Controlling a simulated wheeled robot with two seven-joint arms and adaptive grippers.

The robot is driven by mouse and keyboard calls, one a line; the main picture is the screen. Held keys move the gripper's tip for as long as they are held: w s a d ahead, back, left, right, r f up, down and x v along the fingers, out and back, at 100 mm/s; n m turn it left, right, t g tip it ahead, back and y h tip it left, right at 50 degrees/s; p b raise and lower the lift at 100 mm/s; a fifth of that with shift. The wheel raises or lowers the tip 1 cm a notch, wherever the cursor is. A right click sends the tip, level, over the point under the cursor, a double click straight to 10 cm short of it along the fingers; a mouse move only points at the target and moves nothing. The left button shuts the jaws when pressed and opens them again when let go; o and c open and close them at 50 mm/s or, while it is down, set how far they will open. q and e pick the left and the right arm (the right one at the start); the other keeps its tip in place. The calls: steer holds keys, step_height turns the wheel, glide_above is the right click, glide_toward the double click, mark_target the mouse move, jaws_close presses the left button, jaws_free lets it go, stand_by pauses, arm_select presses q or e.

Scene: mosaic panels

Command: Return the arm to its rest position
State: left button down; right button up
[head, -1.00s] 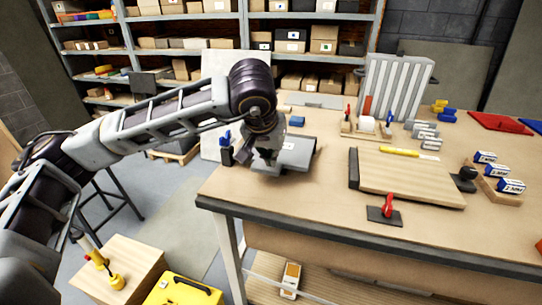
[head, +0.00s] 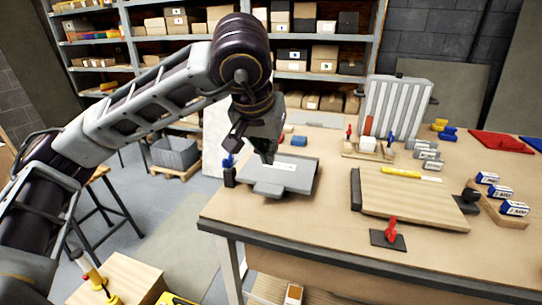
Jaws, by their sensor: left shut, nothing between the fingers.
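My left arm comes in from the left, bent up and over at its wrist. My left gripper (head: 262,150) hangs above the left end of the workbench (head: 290,217), pointing down. It is shut and empty. Below it a grey flat plate (head: 285,177) lies on the bench, apart from the fingers. My right gripper does not show in the head view.
A wooden board (head: 410,200) with a yellow marker lies mid-bench. A red-handled clamp (head: 390,234) stands near the front edge. A ribbed grey rack (head: 393,107) stands behind. Shelves (head: 200,30) with boxes fill the back.

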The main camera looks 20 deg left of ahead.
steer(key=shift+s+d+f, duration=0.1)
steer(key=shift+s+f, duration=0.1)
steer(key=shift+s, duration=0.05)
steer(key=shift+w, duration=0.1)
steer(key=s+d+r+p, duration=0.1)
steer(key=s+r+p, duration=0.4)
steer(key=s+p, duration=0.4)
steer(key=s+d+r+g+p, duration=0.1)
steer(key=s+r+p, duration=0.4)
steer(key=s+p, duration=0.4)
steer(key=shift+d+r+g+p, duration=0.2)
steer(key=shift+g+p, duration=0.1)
steer(key=shift+p, duration=1.6)
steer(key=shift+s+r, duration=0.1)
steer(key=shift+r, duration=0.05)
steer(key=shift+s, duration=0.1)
